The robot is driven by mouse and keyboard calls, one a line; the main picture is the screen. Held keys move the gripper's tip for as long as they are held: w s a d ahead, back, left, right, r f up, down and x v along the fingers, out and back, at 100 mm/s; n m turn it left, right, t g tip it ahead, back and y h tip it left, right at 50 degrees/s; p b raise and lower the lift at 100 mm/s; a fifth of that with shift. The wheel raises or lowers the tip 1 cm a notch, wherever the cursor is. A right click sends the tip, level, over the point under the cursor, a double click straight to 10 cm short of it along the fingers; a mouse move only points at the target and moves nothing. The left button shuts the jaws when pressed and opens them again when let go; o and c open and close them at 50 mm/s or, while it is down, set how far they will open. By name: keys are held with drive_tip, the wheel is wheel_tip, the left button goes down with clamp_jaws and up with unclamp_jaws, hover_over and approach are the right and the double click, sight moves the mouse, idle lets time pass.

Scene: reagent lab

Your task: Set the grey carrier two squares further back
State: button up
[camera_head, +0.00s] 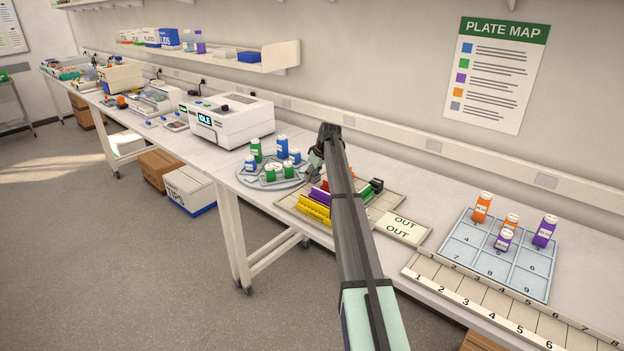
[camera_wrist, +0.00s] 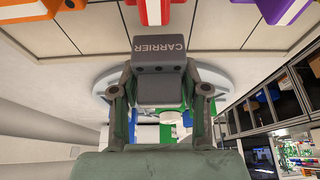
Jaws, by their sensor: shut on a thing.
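The grey carrier (camera_wrist: 160,80) is a dark block with "CARRIER" printed on one face. In the wrist view my gripper (camera_wrist: 160,92) is shut on it, one finger on each side. Its label end overlaps the edge of the tan squared board (camera_wrist: 100,32). I cannot tell its height above the surface. In the head view my gripper (camera_head: 317,160) is at the back left of the board (camera_head: 386,201), partly hidden by my arm, and the held carrier is hard to make out there.
Yellow (camera_head: 312,210), purple (camera_head: 319,195) and red carriers stand on the board. A dark block (camera_head: 377,185) is at its right. A round tray (camera_head: 250,178) with several bottles is close on the left. An OUT card (camera_head: 402,227) lies to the right.

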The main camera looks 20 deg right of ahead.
drive_tip(key=shift+f, duration=1.2)
drive_tip(key=shift+f, duration=0.2)
drive_tip(key=o, duration=1.1)
drive_tip(key=shift+o, duration=0.2)
drive_tip(key=shift+r, duration=0.15)
drive_tip(key=b+v, duration=0.2)
drive_tip(key=v, duration=1)
drive_tip(key=shift+r, duration=0.1)
